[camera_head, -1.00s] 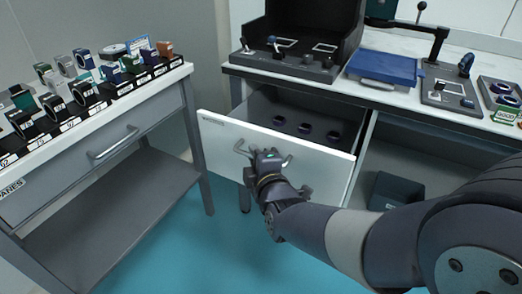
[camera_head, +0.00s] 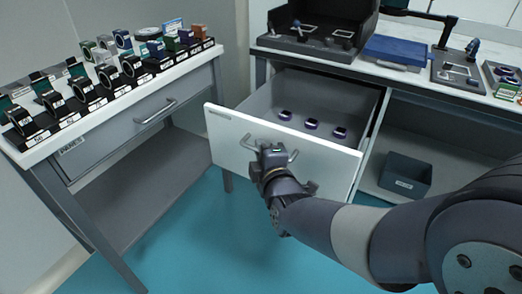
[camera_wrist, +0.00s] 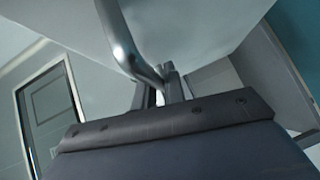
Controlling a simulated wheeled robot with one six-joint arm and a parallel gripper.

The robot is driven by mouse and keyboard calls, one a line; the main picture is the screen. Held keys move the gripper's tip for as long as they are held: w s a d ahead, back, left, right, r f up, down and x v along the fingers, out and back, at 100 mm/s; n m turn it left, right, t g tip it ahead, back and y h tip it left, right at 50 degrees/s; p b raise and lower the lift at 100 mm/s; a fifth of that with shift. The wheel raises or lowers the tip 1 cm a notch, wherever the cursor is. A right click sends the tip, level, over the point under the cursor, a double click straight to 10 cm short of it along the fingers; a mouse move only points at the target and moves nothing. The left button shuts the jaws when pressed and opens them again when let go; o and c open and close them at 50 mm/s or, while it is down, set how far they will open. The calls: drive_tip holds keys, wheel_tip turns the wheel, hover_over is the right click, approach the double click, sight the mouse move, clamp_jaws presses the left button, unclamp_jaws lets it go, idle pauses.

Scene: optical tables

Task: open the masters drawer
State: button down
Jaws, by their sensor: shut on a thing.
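The drawer (camera_head: 225,142) under the right-hand table stands pulled out, with a white front and a grey inside. Several dark round pieces with purple rims (camera_head: 311,124) lie in it. A label sits at the top left of its front, too small to read. In the wrist view the fingers (camera_wrist: 162,88) close around the bent grey handle bar (camera_wrist: 130,45). The fingertips are partly hidden by the gripper body.
A left table (camera_head: 196,62) carries several ring-shaped holders and has a shut drawer marked "PANES" (camera_head: 130,128). A blue case (camera_head: 395,50) and a black open-fronted box (camera_head: 330,18) stand on the right table. A dark bin (camera_head: 405,176) sits on the shelf below. Teal floor (camera_head: 190,240) is clear.

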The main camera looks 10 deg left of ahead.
drive_tip(key=c, duration=1.5)
unclamp_jaws()
drive_tip(key=p+v, duration=0.3)
drive_tip(key=v, duration=0.7)
drive_tip(key=shift+s+d+r, duration=0.1)
drive_tip(key=shift+s+d, duration=0.05)
drive_tip(key=shift+s, duration=0.2)
